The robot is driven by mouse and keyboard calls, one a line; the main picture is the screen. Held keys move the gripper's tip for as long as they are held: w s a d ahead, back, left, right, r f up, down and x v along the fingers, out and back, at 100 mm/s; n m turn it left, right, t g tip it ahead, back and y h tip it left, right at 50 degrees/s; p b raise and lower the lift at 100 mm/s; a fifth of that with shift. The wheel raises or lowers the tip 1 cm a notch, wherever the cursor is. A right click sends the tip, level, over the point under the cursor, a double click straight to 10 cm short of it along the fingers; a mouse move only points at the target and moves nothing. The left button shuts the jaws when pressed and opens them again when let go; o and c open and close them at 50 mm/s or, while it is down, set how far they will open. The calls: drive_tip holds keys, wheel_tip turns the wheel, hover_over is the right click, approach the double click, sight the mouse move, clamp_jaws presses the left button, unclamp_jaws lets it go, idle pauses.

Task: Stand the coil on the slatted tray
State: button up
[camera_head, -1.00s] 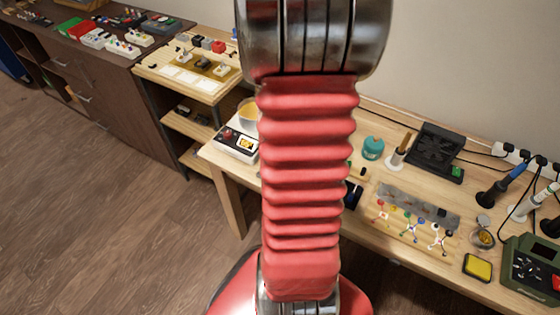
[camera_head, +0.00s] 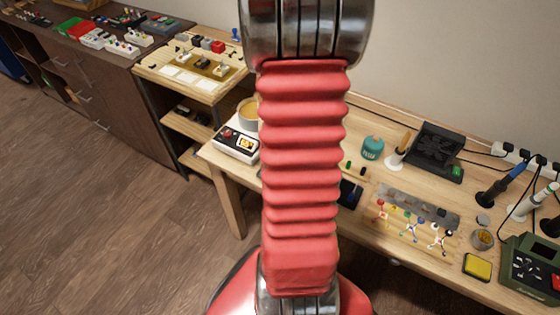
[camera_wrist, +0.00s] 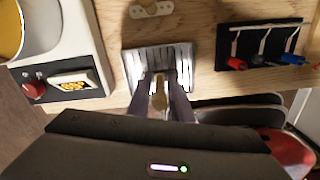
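In the wrist view, the grey slatted tray (camera_wrist: 132,66) lies on the wooden bench near its front edge. My gripper (camera_wrist: 165,88) reaches over the tray's near part from below in the picture. A small tan piece, apparently the coil (camera_wrist: 159,100), sits between my two fingers, which look shut on it. The coil overlaps the tray in this view; I cannot tell whether they touch. In the head view my red arm hides the gripper, the coil and the tray.
Left of the tray stands a white and black device (camera_wrist: 68,85) with a red knob, also in the head view (camera_head: 236,144). Right of it is a black rack (camera_wrist: 262,45) with red and blue tools. A pale plate (camera_wrist: 152,9) lies behind.

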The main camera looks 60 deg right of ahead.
drive_tip(key=shift+o, duration=1.4)
drive_tip(key=shift+r, duration=0.15)
wheel_tip(320, 180, up, 12)
